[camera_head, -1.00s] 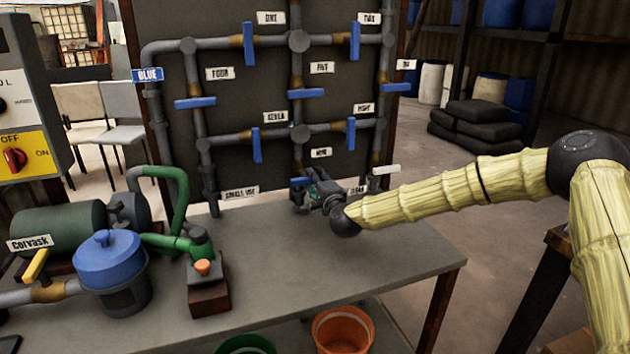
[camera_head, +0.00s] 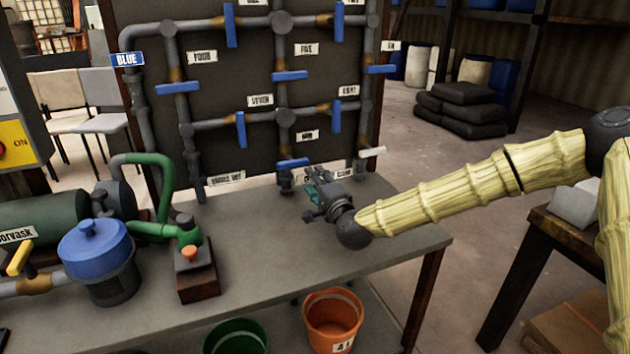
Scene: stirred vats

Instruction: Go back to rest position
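My gripper (camera_head: 312,184) is at the end of my arm, over the back part of the grey bench, in front of the pipe board. Its fingers point away toward the lower pipes and are small and partly hidden by its own body. I cannot tell whether they are open or shut. A blue valve handle (camera_head: 293,163) is just behind and left of it, with a small gap seeming to show between them. A white valve handle (camera_head: 372,152) is to its right at the back.
The bench (camera_head: 262,248) is clear in the middle and right. An orange bucket (camera_head: 333,318) and a green bucket (camera_head: 236,338) are below the front edge. A wooden table (camera_head: 545,235) stands at right.

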